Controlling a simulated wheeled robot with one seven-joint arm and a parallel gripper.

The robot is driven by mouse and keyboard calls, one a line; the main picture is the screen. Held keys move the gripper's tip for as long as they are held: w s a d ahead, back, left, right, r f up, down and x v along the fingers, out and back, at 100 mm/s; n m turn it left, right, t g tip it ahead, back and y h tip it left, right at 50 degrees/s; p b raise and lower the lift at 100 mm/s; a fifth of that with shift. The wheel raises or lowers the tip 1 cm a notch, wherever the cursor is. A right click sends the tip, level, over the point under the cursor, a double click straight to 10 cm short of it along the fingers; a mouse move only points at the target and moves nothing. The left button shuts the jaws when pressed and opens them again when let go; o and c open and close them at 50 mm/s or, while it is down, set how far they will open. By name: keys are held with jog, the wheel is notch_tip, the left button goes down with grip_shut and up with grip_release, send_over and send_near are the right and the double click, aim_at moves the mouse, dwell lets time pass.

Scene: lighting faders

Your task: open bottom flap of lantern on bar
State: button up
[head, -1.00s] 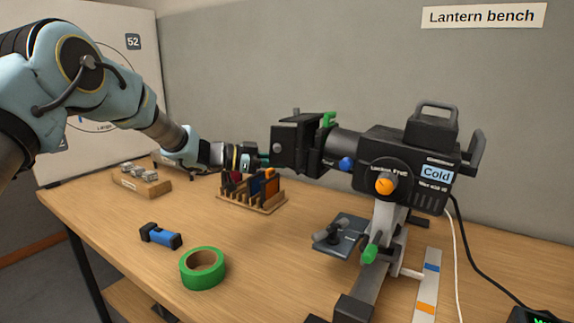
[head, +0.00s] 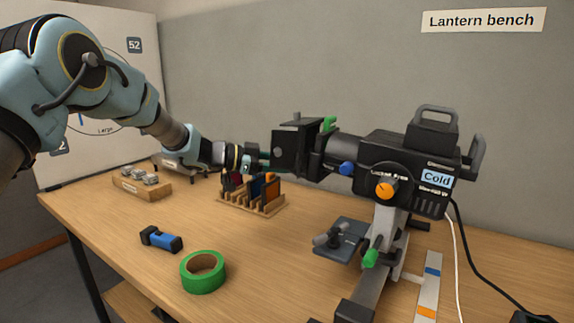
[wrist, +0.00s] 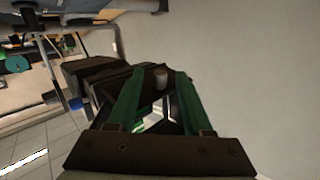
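The black lantern (head: 405,165) sits on a grey stand above the bench, its front facing left. Dark flaps (head: 297,147) surround its front end, with a top one sticking out. They also show as dark panels (wrist: 97,72) in the wrist view. My gripper (head: 264,160) is at the left of this front end. In the wrist view its two green fingers (wrist: 160,80) stand apart, with dark flap parts and a small grey knob (wrist: 160,76) seen between or beyond them. I cannot tell whether they touch a flap. The bottom flap cannot be singled out.
A rack of coloured filters (head: 252,199) stands below my gripper. Green tape (head: 203,284), a blue torch (head: 162,239) and a wooden block with grey pieces (head: 141,186) lie on the bench (head: 115,225). Cables hang at right.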

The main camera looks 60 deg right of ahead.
jog(key=b+v, duration=0.3)
jog(key=v, duration=0.7)
jog(key=shift+w+a, duration=0.25)
jog(key=shift+w, duration=0.05)
